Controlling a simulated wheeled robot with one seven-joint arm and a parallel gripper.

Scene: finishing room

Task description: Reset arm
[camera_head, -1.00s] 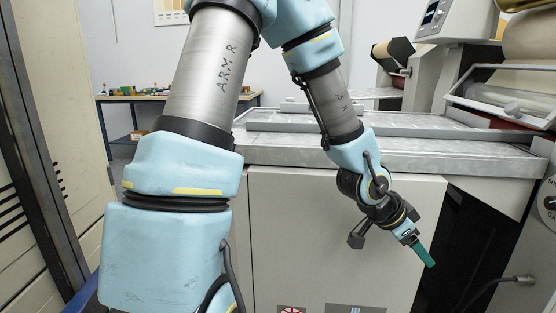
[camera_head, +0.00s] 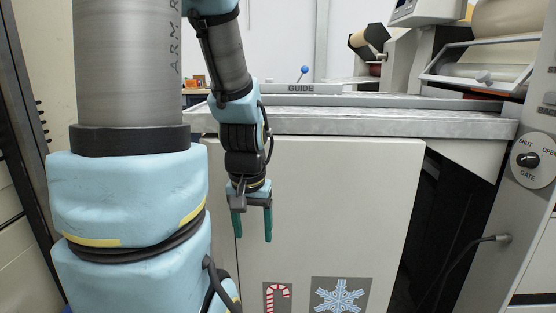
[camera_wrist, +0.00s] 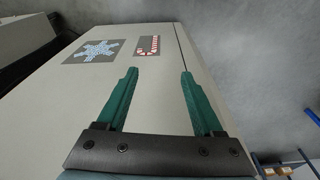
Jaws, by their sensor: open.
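My gripper (camera_head: 252,238) hangs pointing down in front of the pale cabinet front of the machine, below its metal top edge. Its two green fingers are spread apart with nothing between them. In the wrist view, the open fingers (camera_wrist: 158,90) frame part of the plain cabinet panel. My arm comes down from the upper left, with its large blue and grey links filling the left of the head view.
The cabinet panel (camera_head: 330,200) bears a candy-cane sticker (camera_head: 277,298) and a snowflake sticker (camera_head: 339,296). A metal worktop (camera_head: 370,122) with a "GUIDE" bar (camera_head: 301,88) lies above. A gate knob (camera_head: 529,160) is at right. A dark gap (camera_head: 435,220) opens beside the cabinet.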

